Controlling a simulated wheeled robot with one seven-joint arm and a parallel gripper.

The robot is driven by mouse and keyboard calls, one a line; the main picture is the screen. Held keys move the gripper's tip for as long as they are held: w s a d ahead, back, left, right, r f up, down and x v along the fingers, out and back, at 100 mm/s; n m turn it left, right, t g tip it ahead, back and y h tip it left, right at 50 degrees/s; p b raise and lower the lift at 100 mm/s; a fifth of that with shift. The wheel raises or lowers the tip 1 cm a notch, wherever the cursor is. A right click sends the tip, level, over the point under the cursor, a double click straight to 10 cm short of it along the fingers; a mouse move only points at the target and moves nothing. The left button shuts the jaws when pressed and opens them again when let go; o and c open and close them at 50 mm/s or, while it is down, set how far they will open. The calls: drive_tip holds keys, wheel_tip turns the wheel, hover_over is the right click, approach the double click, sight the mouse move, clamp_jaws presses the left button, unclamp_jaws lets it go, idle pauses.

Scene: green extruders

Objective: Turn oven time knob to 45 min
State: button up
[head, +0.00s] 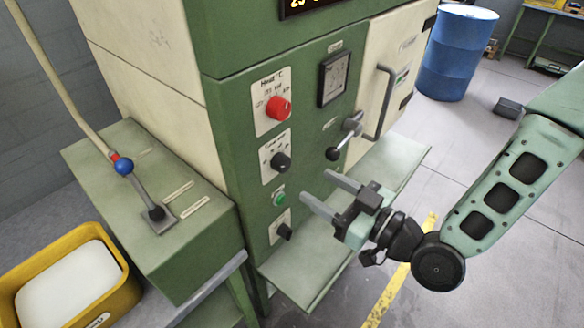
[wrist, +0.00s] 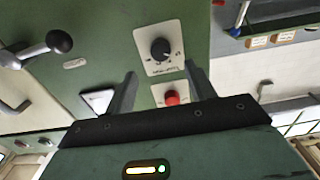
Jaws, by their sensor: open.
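The oven time knob (head: 281,161) is black on a white plate on the green front panel, below the red heat knob (head: 279,108). Its scale is too small to read in the head view. The wrist view, which looks upside down, shows the time knob (wrist: 160,49) just beyond the fingertips, with the red knob (wrist: 171,97) partly hidden behind my gripper. My gripper (head: 316,184) is open and empty. Its fingers point at the panel, right of the time knob and slightly lower in the head view, apart from it.
A latch lever with a black ball (head: 333,153) sticks out near the cream door (head: 401,62) and its bar handle. Below are a green button (head: 279,198), another black knob (head: 284,232) and a green ledge (head: 335,243). A blue-ball lever (head: 124,166) stands left.

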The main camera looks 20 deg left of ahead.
sight(286, 167)
drive_tip(key=p+x, duration=0.2)
drive_tip(key=x, duration=0.6)
drive_tip(key=c, duration=1)
